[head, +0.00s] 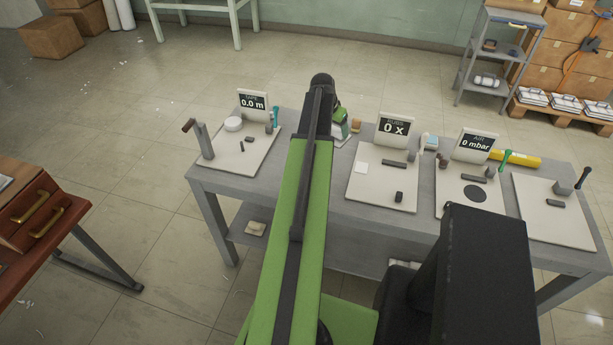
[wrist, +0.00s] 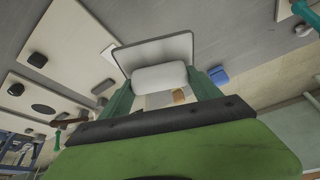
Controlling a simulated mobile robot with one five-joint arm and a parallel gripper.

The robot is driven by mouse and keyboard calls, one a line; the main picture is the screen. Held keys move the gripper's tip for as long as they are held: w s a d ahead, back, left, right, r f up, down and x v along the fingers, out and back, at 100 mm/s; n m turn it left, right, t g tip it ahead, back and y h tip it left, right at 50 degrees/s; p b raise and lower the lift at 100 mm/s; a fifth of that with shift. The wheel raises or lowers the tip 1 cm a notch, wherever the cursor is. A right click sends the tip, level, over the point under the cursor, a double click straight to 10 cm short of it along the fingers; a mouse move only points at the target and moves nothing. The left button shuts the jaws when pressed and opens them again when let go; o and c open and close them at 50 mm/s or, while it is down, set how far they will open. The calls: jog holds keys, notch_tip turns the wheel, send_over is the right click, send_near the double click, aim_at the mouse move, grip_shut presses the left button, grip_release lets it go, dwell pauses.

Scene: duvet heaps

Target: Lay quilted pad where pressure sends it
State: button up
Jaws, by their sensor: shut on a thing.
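My gripper (wrist: 162,86) shows in the wrist view with a green finger on each side, shut on a white, rounded, puffy pad (wrist: 160,77). I take it for the quilted pad; its stitching is too small to make out. In the head view my arm hides most of the gripper, which is over the back middle of the grey table (head: 232,183). The air gauge (head: 474,146) reads 0 mbar. It stands at the back of a pale board with a dark round disc (head: 475,194) and a small dark block.
A tape display (head: 252,101) reads 0.0 m on the left board, and a rubs display (head: 394,130) reads 0 x. A yellow cylinder (head: 520,160) lies at the back right. A lever (head: 199,139) rises on the left board. A wooden drawer unit (head: 30,218) stands left.

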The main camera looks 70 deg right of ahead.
aim_at(335, 136)
jog(key=f, duration=0.1)
jog(key=a+f, duration=0.1)
jog(key=f+b, duration=0.1)
jog(key=shift+s+a, duration=0.15)
jog(key=shift+s, duration=0.25)
jog(key=shift+r, duration=0.1)
jog(key=w+a+f+b, duration=0.2)
jog(key=w, duration=0.1)
jog(key=w+a+f+b, duration=0.2)
jog(key=w, duration=0.1)
jog(key=w+a+f+b, duration=0.2)
jog(key=w, duration=0.1)
jog(key=shift+w+a+f, duration=0.1)
jog(key=shift+a+f, duration=0.05)
jog(key=shift+f, duration=0.25)
jog(key=shift+w+a, duration=0.1)
jog(key=shift+w, duration=0.1)
notch_tip(335, 136, down, 4)
jog(key=b, duration=0.4)
jog(key=shift+f+b, duration=0.15)
jog(key=shift+b, duration=0.25)
jog(key=shift+r, duration=0.2)
jog(key=shift+f, duration=0.15)
jog(key=o, duration=1.3)
jog(key=shift+o, duration=0.2)
